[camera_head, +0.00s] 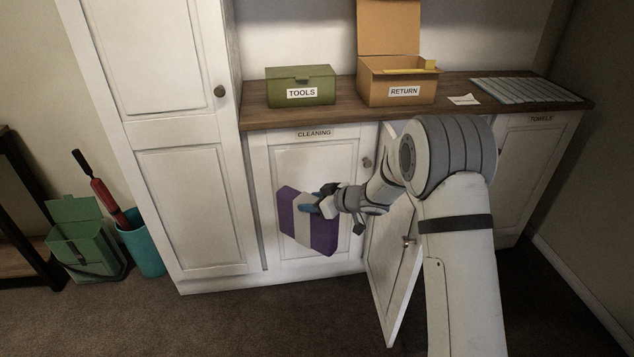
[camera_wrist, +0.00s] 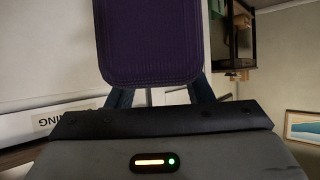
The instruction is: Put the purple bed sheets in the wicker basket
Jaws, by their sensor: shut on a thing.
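The purple bed sheets (camera_head: 323,232) form a folded bundle with a pale band around the middle. My gripper (camera_head: 310,208) is shut on the bundle and holds it in the air in front of the white cabinet door marked CLEANING. In the wrist view the purple bed sheets (camera_wrist: 150,45) fill the top middle, between the two blue fingers of my gripper (camera_wrist: 158,95). The bundle hides much of what lies beyond it there. I see no wicker basket in either view.
A cabinet door (camera_head: 393,265) stands open beside my arm. The wooden counter (camera_head: 350,114) holds a green TOOLS box (camera_head: 290,82), an open RETURN box (camera_head: 385,88) and a striped cloth (camera_head: 515,90). A green bin (camera_head: 88,245) and teal bin (camera_head: 143,250) stand left. The front carpet is clear.

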